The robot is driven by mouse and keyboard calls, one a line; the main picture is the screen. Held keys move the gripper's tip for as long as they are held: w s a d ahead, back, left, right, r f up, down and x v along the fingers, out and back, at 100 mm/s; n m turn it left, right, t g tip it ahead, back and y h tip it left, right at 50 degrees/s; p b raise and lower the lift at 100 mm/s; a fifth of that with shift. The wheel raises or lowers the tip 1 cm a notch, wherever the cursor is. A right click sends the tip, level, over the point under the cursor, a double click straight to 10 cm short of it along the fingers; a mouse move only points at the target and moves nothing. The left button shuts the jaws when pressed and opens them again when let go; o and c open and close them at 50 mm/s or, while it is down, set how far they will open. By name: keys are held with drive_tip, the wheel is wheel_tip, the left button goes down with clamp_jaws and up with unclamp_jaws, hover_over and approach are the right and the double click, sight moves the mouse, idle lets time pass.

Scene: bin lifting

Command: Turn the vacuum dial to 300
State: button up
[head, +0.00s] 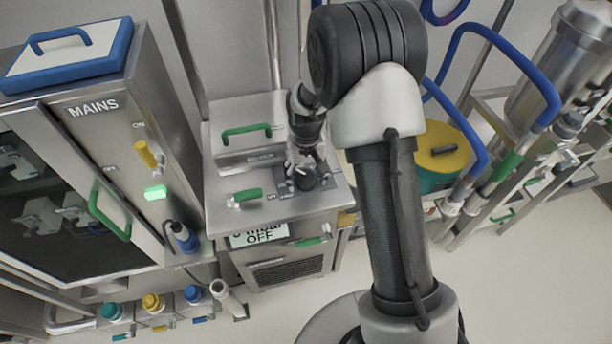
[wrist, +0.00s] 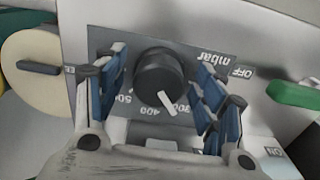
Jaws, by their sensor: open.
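The vacuum dial (wrist: 160,74) is a round black knob with a white pointer on a dark scale plate in the wrist view. The pointer slants to the lower right, close to the 300 mark and between it and 400; exact alignment is hard to judge. My gripper (wrist: 161,62) is open, with one blue-padded finger left of the knob and one right of it. Gaps show between knob and fingers. In the head view my gripper (head: 303,160) is over the dial (head: 305,180) on the steel unit. The display (head: 262,236) below reads OFF, its upper line partly cut.
A green switch handle (head: 247,195) sits left of the dial. A green-handled lid (head: 247,148) rises behind it. The MAINS cabinet (head: 120,150) stands to the left. A yellow-topped container (head: 442,150) and blue hoses (head: 500,40) are at the right.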

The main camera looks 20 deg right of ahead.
sight(306, 176)
wheel_tip(306, 176, up, 12)
idle(0.6)
idle(0.4)
drive_tip(key=s+r+t, duration=0.3)
drive_tip(key=s+r, duration=1.3)
drive_tip(key=s, duration=0.2)
drive_tip(key=s+t, duration=0.1)
drive_tip(key=s, duration=0.8)
drive_tip(key=shift+s+f+t, duration=0.15)
drive_tip(key=shift+f+t, duration=0.15)
drive_tip(key=shift+f, duration=0.1)
drive_tip(key=shift+c, duration=0.5)
